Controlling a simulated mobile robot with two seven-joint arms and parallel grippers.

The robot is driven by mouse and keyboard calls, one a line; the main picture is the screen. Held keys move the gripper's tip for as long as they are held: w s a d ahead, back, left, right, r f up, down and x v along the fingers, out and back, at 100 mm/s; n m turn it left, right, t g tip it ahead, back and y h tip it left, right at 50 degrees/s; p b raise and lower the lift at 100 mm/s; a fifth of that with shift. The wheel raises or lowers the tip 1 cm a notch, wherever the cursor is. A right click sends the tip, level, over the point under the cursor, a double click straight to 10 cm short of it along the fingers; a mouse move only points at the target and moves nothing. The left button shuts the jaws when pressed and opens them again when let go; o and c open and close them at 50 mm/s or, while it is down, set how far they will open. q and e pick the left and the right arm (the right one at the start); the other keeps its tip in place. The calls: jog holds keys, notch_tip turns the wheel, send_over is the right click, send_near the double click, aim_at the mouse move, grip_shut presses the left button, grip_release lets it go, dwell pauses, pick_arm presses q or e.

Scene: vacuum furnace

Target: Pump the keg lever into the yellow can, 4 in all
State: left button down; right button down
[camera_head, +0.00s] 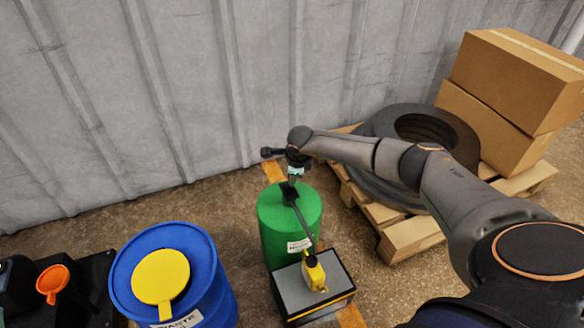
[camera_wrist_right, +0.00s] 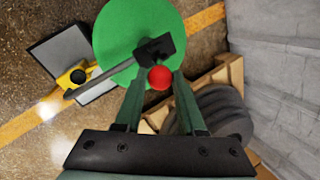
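The green keg (camera_head: 290,225) stands on the floor near the wall and also shows in the wrist view (camera_wrist_right: 120,30). Its pump lever ends in a red knob (camera_wrist_right: 160,78). My right gripper (camera_wrist_right: 160,84) is at the top of the keg, its fingers on either side of the knob, which fills the gap between them; it looks shut on it. In the head view the gripper (camera_head: 295,170) hides the knob. A dark spout (camera_head: 303,222) slopes from the pump down to the yellow can (camera_head: 314,273). The can stands upright on a grey-topped box (camera_head: 291,287). My left gripper is out of view.
A blue waste drum (camera_head: 215,290) with a yellow lid (camera_head: 160,277) stands left of the keg. An orange funnel (camera_head: 52,280) is at far left. A pallet (camera_head: 415,236) with tires (camera_head: 465,132) and cardboard boxes (camera_head: 500,115) is on the right. The corrugated wall (camera_head: 180,90) is close behind.

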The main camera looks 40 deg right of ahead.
jog(key=shift+s+a+f, duration=0.2)
jog(key=shift+s+f, duration=0.25)
jog(key=shift+s, duration=0.1)
jog(key=shift+s+a+f, duration=0.15)
jog(key=shift+s+f, duration=0.25)
jog(key=shift+s, duration=0.1)
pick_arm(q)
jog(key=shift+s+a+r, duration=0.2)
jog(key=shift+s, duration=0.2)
pick_arm(e)
jog(key=shift+s+a+f, duration=0.15)
jog(key=shift+s+f, duration=0.05)
jog(key=shift+a, duration=0.1)
jog(key=c, duration=0.5)
grip_release()
jog(key=shift+s, duration=0.1)
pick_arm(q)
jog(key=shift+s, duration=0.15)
pick_arm(e)
jog(key=shift+d, duration=0.2)
jog(key=shift+d+r, duration=0.1)
pick_arm(q)
jog(key=shift+p, duration=0.3)
